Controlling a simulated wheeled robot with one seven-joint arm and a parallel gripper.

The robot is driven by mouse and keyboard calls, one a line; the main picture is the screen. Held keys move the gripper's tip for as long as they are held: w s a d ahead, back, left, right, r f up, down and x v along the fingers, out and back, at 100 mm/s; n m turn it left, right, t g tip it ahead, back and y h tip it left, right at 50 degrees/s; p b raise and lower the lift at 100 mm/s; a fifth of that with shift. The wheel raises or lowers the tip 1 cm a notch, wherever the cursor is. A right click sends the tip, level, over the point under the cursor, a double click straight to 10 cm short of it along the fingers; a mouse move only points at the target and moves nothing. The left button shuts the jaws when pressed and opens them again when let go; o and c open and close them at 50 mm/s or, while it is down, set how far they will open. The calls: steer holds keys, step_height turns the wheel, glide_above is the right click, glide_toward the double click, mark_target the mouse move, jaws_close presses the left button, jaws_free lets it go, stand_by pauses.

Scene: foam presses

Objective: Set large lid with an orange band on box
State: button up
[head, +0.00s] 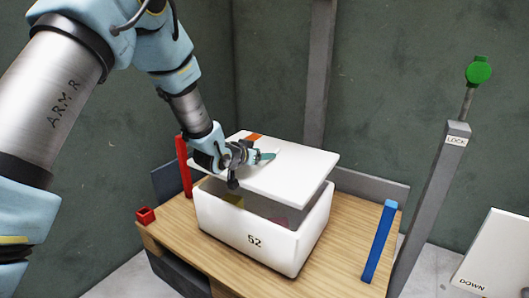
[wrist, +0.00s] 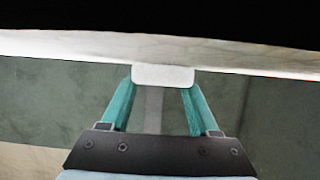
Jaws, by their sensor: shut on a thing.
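The large white lid (head: 305,175) has an orange band (head: 255,136) near its far left edge. My gripper (head: 262,158) is shut on the lid, and the wrist view shows my teal fingers (wrist: 161,84) on either side of a white handle block (wrist: 163,75). The lid's slab (wrist: 60,45) spans the upper wrist view. The white box (head: 285,238), marked 52, stands below on the wooden table. The lid hangs over the box, with a dark gap between them at the front and left. Something yellow (head: 233,201) and something pink show inside the box.
A red post (head: 184,166) and small red block (head: 146,215) are at the table's left. A grey column with a green-topped LOCK lever (head: 478,71) and a white DOWN panel (head: 495,255) are farther right. Bare table (head: 330,258) lies between box and blue post.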

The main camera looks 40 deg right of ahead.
mark_target(242, 181)
steer(key=shift+a, duration=0.1)
step_height(242, 181, down, 8)
steer(key=b, duration=0.6)
steer(key=shift+f, duration=0.25)
stand_by(0.3)
steer(key=o, duration=1.5)
steer(key=shift+c, duration=0.2)
steer(key=p+v, duration=0.1)
steer(key=v, duration=1)
